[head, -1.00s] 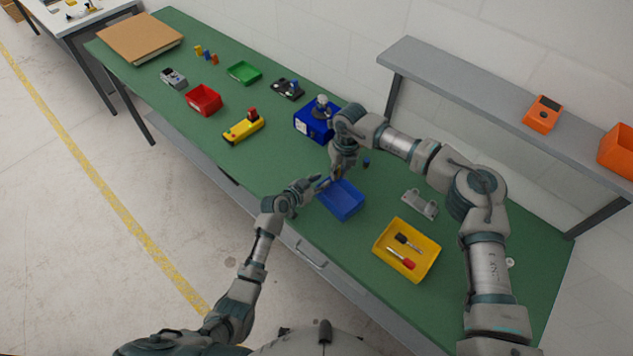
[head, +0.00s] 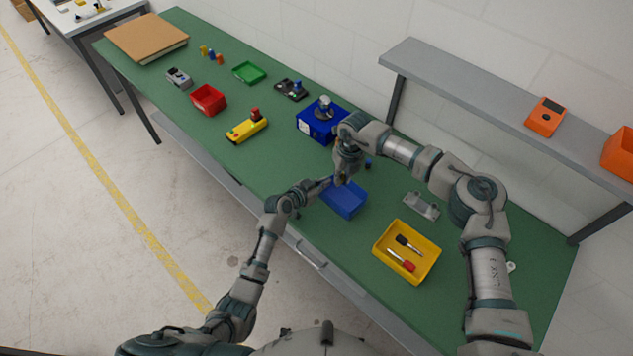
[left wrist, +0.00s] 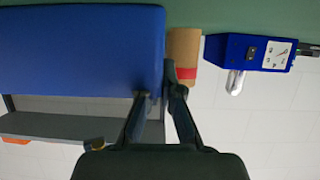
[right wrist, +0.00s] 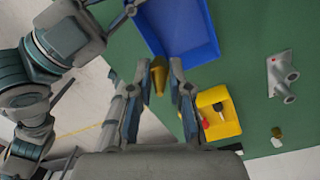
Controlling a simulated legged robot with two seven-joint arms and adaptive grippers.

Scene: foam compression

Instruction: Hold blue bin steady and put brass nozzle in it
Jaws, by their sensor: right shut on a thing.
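The blue bin (head: 345,198) sits on the green bench. It fills the upper left of the left wrist view (left wrist: 80,50) and also shows in the right wrist view (right wrist: 182,28). My left gripper (head: 325,184) is at the bin's left corner, its fingers (left wrist: 157,82) apart on either side of the bin's edge; I cannot tell whether they touch it. My right gripper (head: 341,181) points down over the bin's far left side. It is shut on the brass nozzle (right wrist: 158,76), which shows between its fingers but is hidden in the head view.
A yellow tray (head: 380,262) with screwdrivers and a grey bracket (head: 422,206) lie right of the bin. A blue gauge box (head: 318,124) stands behind. A tan cylinder with a red band (left wrist: 184,57) shows beyond the left fingers. A grey shelf (head: 480,95) runs along the wall.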

